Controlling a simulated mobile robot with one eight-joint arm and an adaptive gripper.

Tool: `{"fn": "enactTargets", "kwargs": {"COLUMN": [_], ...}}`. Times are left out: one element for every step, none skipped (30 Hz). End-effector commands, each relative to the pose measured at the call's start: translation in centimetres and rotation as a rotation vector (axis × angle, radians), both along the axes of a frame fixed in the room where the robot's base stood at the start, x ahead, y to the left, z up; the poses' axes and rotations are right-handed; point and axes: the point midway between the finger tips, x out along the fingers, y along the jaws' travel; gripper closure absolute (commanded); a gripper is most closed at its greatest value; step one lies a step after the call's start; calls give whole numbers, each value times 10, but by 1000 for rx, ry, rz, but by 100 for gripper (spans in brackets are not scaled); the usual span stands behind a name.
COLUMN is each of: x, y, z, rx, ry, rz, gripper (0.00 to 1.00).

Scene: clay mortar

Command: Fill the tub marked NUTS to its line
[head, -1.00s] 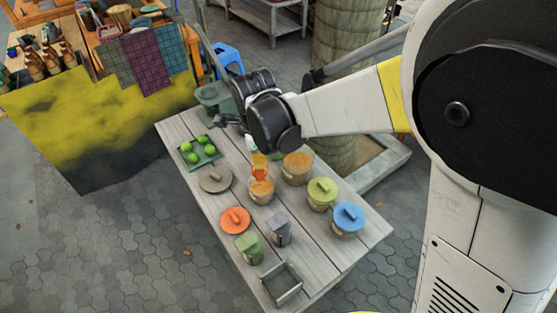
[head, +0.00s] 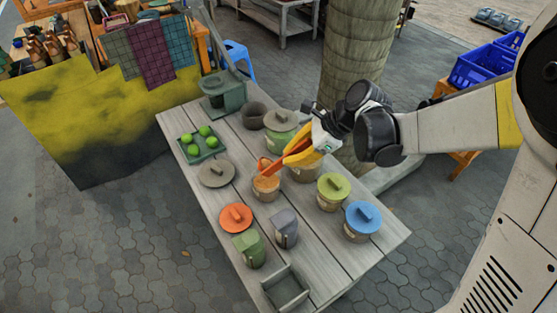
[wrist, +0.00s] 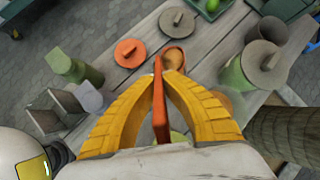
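My gripper (head: 287,163) has yellow fingers shut on an orange scoop (head: 268,169). The scoop is at or just above the rim of an open tub (head: 266,192) with tan-brown contents; I cannot tell whether its tip is inside. In the wrist view the fingers (wrist: 158,78) close on the scoop's flat orange handle (wrist: 160,112), and the open tub (wrist: 174,56) shows just beyond. A second tub (head: 305,175) stands behind the gripper, mostly hidden. Labels and fill lines are too small to read, so I cannot tell which tub is NUTS.
An orange lid (head: 236,218) and a grey lid (head: 216,173) lie on the table. Tubs with a yellow-green lid (head: 333,187) and a blue lid (head: 363,217) stand right. Green and grey canisters (head: 285,228), an empty tray (head: 286,291) and a tray of green fruit (head: 201,147) are around.

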Motion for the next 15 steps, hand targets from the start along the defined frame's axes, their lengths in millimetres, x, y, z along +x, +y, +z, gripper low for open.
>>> {"fn": "enactTargets", "kwargs": {"x": [2,2,2,3,3,3,3,3,4,4,4,4,4,4,4], "y": [-6,-9,-11,-14,-16,-19,-20,-22,-25,-26,-27,-28,-29,-30,-31], "z": [-12,-13,-16,-18,-20,-22,-24,-25,-27,-29,-31,-33,-35,-37,-39], "rx": [43,72,105,132,159,192,216,240,272,294,311,336,354,372,397], "ry": [6,7,14,16,19,23,26,29,32,35,38,41,43,45,47], "rz": [-6,-5,-5,-5,-4,-4,-3,-3,-3,-2,-2,-2,-1,-1,-1], "gripper": [100,100,100,100,100,100,100,100,100,100,100,100,100,100,100]}}
